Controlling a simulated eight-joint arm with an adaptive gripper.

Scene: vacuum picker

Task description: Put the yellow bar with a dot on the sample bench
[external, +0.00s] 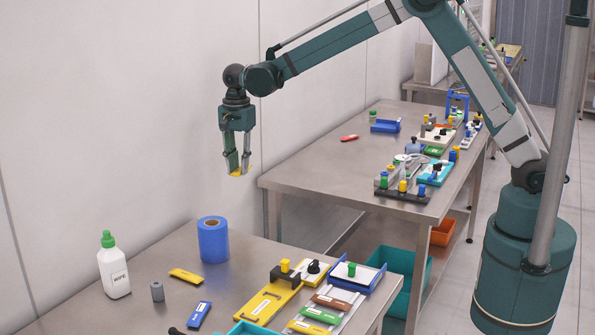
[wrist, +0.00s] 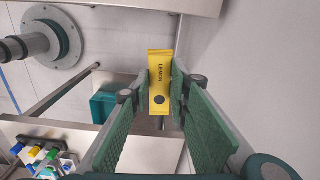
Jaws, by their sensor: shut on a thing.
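My gripper (external: 239,171) is shut on a yellow bar (external: 238,173) and holds it in the air near the wall. In the wrist view the yellow bar (wrist: 160,66) is pinched between the two green fingers of my gripper (wrist: 160,84). It carries the word LEMON and a dark round dot near one end. Below it in the wrist view lie floor and a gap between steel tops. Another yellow bar (external: 186,276) lies on the near bench (external: 150,290). I cannot tell from any label which bench is the sample bench.
The near bench holds a WIPE bottle (external: 113,266), a blue roll (external: 213,240), a blue bar (external: 199,314), a grey cylinder (external: 157,291) and trays at right. The far bench (external: 325,170) has fixtures along its right side, a red bar (external: 349,138), and bare steel at its near left.

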